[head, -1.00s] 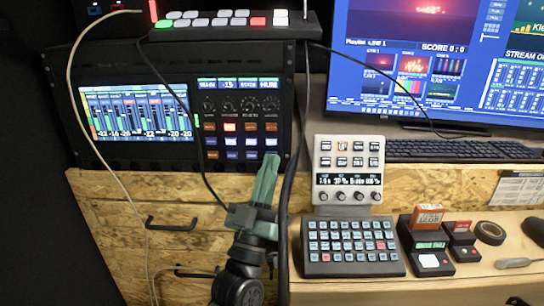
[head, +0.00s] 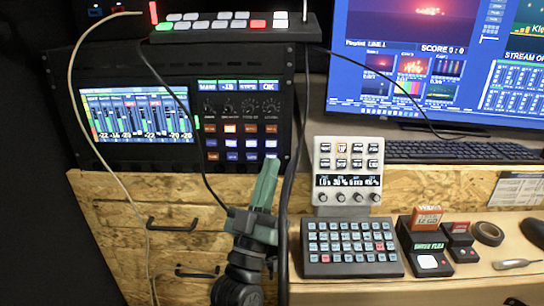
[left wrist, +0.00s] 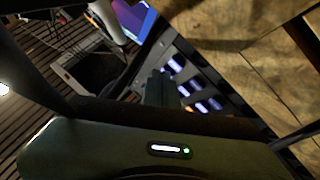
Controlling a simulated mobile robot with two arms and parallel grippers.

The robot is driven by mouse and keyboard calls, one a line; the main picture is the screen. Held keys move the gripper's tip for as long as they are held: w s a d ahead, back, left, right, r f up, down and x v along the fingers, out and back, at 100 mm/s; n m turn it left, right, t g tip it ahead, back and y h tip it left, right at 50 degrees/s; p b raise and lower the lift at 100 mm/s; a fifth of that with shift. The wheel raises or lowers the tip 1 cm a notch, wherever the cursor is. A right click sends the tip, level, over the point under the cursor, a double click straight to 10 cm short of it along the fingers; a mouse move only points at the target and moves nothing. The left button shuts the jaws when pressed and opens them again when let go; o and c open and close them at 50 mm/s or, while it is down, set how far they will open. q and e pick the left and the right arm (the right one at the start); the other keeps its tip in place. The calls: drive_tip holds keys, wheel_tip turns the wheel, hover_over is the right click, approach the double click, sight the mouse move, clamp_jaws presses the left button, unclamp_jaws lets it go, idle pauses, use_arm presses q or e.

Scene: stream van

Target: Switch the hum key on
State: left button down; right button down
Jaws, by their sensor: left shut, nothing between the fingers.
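The black audio unit (head: 188,160) has a fader screen (head: 137,113) on its left and a key panel on its right, with small label displays, knobs and rows of orange, white and blue-purple keys (head: 230,142). The key labels are too small to read, so I cannot tell which is the hum key. The rightmost small display (head: 268,86) seems to read OK. My left gripper (head: 268,163) is shut and empty, its tip at the panel's lower right corner, overlapping the bottom right key. Contact cannot be told. The left wrist view shows the lit keys (left wrist: 198,107) beside the finger.
A button switcher (head: 218,26) sits above the unit. A knob box (head: 347,170), a keypad (head: 350,246) and small boxes (head: 430,248) stand on the desk to the right. Cables hang in front of the panel and close to my gripper. A monitor (head: 430,60) stands behind.

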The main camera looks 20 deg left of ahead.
drive_tip(key=shift+w, duration=0.25)
use_arm(q)
drive_tip(key=shift+s, duration=0.1)
use_arm(e)
drive_tip(key=shift+a, duration=0.1)
